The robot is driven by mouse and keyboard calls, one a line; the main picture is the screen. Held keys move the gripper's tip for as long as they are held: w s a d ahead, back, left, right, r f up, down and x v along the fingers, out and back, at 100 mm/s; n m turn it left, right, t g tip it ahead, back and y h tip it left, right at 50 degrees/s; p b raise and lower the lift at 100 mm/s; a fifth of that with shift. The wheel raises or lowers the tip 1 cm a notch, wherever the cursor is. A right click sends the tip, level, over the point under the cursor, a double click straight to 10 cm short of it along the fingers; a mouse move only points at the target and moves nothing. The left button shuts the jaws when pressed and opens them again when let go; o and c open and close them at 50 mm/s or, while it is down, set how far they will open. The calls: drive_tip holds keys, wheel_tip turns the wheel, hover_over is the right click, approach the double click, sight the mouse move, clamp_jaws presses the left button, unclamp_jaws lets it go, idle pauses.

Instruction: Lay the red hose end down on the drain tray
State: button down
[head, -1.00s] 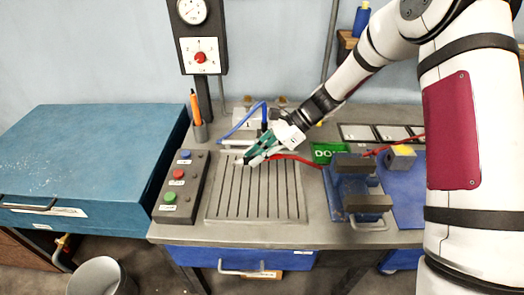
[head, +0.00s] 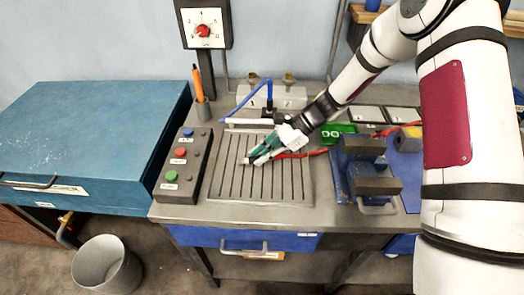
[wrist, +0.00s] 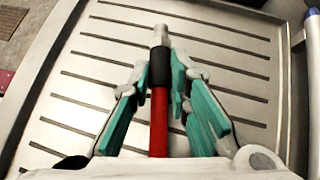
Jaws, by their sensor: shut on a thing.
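The red hose (head: 309,153) trails from my gripper (head: 254,161) to the right across the bench. In the wrist view, my gripper (wrist: 160,85) is shut on the hose end (wrist: 160,64), by its black sleeve, with the metal tip pointing forward between the teal fingers. The grey slotted drain tray (head: 237,196) lies on the bench under the gripper. The hose end is over the tray; I cannot tell whether it touches the slats. In the head view the hose end is mostly hidden by the fingers.
A button box (head: 180,169) stands left of the tray, and a blue vise (head: 361,151) stands to its right. A blue hose (head: 255,84) and a white fixture are behind. A green sign (head: 338,131) is beyond the gripper. The tray's front slats are clear.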

drive_tip(key=c, duration=1.4)
unclamp_jaws()
drive_tip(key=v, duration=1.2)
